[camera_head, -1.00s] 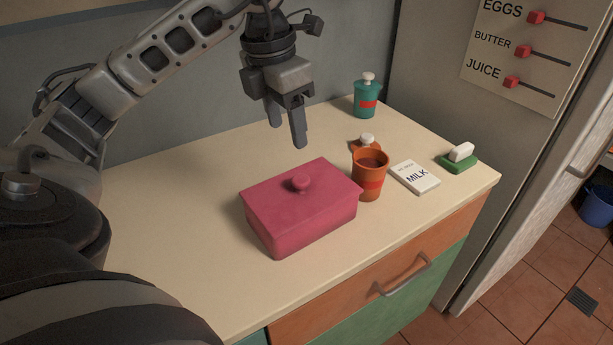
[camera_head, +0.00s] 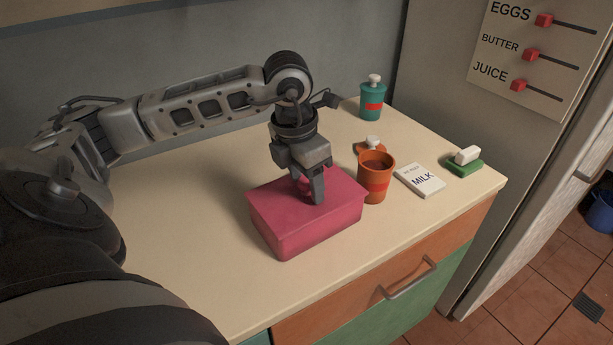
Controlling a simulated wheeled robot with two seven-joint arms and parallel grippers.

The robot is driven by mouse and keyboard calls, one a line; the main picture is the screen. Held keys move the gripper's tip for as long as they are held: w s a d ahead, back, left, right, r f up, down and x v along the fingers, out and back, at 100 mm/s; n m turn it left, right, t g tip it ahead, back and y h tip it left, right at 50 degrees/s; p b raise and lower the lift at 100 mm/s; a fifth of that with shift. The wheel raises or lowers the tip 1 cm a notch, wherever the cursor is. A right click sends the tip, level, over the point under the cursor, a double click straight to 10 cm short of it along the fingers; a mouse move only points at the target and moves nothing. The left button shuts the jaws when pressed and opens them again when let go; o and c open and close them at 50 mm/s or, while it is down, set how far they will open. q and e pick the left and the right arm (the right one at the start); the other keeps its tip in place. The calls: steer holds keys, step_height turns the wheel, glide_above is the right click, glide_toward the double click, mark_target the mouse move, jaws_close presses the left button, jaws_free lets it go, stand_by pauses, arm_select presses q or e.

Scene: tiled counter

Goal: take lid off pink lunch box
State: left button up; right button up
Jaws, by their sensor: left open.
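The pink lunch box (camera_head: 306,232) stands on the cream counter with its pink lid (camera_head: 275,208) on top. The lid's round knob (camera_head: 302,184) is mostly hidden behind the gripper fingers. My left gripper (camera_head: 308,190) points down over the lid, with its open fingers at the knob. I cannot tell whether the fingers touch the knob or the lid. My right gripper is not in view.
An orange cup (camera_head: 375,180) with dark liquid stands close to the box's right side. A milk carton or card (camera_head: 420,179), a green dish with a white block (camera_head: 464,162) and a teal bottle (camera_head: 373,100) are farther right. The counter (camera_head: 180,230) left of the box is clear.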

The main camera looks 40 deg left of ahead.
arm_select(q)
steer(key=c, duration=1.1)
steer(key=shift+o, duration=0.2)
steer(key=shift+r, duration=0.15)
